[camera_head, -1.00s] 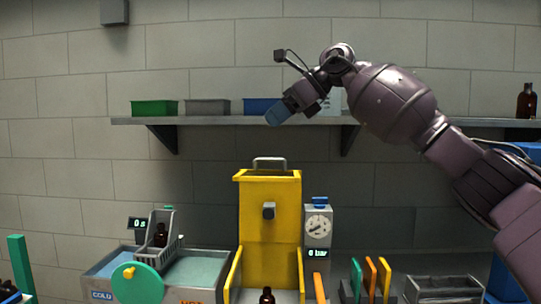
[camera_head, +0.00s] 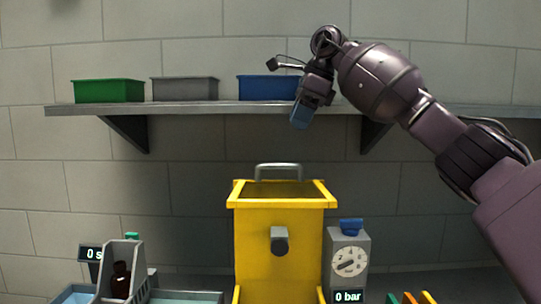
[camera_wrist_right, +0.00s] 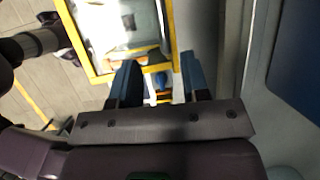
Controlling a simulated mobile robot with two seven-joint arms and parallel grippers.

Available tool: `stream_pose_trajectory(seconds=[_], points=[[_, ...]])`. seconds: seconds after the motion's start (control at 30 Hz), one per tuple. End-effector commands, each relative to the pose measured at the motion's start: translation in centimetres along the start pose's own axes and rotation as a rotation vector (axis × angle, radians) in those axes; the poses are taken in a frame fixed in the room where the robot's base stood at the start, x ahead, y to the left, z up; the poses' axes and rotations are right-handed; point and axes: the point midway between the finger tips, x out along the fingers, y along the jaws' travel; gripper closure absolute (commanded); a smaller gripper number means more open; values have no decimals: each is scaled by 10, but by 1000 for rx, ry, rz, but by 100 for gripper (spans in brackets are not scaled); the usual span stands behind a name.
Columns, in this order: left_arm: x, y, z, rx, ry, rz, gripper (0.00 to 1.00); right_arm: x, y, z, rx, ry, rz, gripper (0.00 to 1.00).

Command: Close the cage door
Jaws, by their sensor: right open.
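The yellow cage (camera_head: 278,226) stands upright at bottom centre in the head view. Its front panel carries a grey knob (camera_head: 280,240), and a grey bar handle (camera_head: 279,171) stands at its top. The cage's lower part is cut off by the picture edge, so the bottom of the door is hidden. My right gripper (camera_head: 300,117) is open and empty, pointing down above the cage, apart from the handle. In the right wrist view, its blue fingers (camera_wrist_right: 160,84) are spread, with a yellow frame (camera_wrist_right: 84,40) beyond them. My left gripper is not in view.
A wall shelf (camera_head: 200,108) runs behind my right gripper, holding green (camera_head: 109,91), grey (camera_head: 185,89) and blue (camera_head: 268,88) bins. A gauge box (camera_head: 348,262) stands right of the cage. A grey basket (camera_head: 121,258) with an amber bottle (camera_head: 120,280) is at lower left.

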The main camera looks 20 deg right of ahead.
Motion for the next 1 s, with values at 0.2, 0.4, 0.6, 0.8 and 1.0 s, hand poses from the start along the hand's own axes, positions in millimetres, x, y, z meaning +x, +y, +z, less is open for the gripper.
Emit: stream_pose_trajectory(seconds=[0.2,0.4,0.6,0.8,1.0], points=[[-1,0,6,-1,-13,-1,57,5,0,0,-1,0,0,58],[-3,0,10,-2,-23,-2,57,31,0,0,-1,1,2,58],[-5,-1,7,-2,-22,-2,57,66,0,0,-2,1,2,58],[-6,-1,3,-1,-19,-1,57,93,0,0,0,0,1,58],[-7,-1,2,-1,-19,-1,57,106,0,1,-1,-2,0,58]])
